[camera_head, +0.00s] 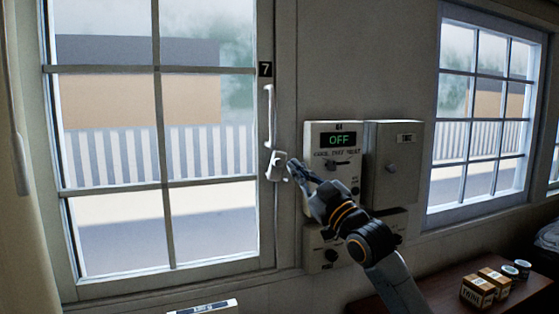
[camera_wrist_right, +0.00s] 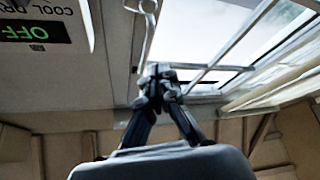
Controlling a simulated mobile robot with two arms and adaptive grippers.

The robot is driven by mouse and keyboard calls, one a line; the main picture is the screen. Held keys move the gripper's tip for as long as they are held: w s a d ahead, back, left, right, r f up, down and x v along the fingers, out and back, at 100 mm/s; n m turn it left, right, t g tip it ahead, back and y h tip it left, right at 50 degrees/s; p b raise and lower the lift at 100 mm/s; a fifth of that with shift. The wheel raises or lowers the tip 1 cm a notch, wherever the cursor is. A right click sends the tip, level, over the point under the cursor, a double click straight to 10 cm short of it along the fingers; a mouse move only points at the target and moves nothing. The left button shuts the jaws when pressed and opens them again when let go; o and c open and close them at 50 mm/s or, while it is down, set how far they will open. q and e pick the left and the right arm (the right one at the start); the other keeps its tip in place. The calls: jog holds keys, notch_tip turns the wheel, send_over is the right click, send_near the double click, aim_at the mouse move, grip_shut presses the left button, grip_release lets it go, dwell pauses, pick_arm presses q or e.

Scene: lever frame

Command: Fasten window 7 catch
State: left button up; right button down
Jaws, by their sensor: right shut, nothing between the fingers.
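Window 7 (camera_head: 155,150) is a paned window at the left, marked by a black "7" plate (camera_head: 265,69). Its white catch (camera_head: 276,165) sits on the right side of the frame, with a long handle (camera_head: 269,110) pointing up from it. The handle also shows in the right wrist view (camera_wrist_right: 148,32). My right gripper (camera_head: 292,165) is shut and empty, with its tips right beside the catch; I cannot tell if they touch it. In the right wrist view the fingertips (camera_wrist_right: 160,72) cover the catch body. My left gripper is not in view.
A control box (camera_head: 318,131) reading "OFF" and a grey box (camera_head: 395,150) are on the wall right of the catch, close to my right arm. Small boxes (camera_head: 478,291) and cans stand on a dark table at lower right. A second window (camera_head: 485,110) is at right.

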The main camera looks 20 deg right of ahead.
aim_at(280, 161)
jog(key=p+x, duration=0.6)
jog(key=x, duration=0.5)
jog(key=f, duration=0.1)
jog(key=d+f, duration=0.1)
jog(key=f+p, duration=0.1)
jog(key=shift+w+d+f, duration=0.15)
jog(key=shift+d+f, duration=0.1)
jog(key=shift+d, duration=0.1)
jog(key=shift+d+f, duration=0.25)
jog(key=shift+f, duration=0.1)
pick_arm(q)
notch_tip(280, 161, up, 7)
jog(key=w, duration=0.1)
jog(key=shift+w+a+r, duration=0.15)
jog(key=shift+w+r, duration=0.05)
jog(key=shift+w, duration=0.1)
pick_arm(e)
jog(key=shift+a, duration=0.15)
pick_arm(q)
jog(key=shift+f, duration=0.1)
pick_arm(e)
jog(key=shift+d+b, duration=0.3)
jog(key=shift+b, duration=0.05)
jog(key=shift+a, duration=0.2)
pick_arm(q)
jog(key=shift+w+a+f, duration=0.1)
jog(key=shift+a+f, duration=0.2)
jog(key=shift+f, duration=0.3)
